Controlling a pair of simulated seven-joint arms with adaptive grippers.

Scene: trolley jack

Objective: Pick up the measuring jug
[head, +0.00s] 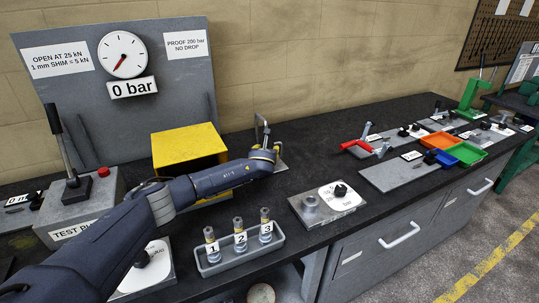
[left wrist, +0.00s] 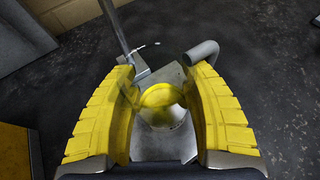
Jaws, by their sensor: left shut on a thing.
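The measuring jug (left wrist: 160,98) shows in the left wrist view as a round, see-through vessel with yellow in it, between my yellow finger pads. My left gripper (left wrist: 162,80) is shut on it, with one pad on each side. In the head view my left gripper (head: 266,153) is beyond the yellow box, at a grey plate with a bent rod (head: 262,128). The jug is mostly hidden there behind the gripper. I cannot tell whether the jug is clear of the plate. My right gripper is not in view.
A yellow box (head: 188,145) stands left of the gripper, before the gauge panel (head: 90,95). A tray (head: 240,255) of numbered cylinders sits in front of my arm. A plate with a white dial (head: 340,196) lies to the right. The dark bench behind the plate is clear.

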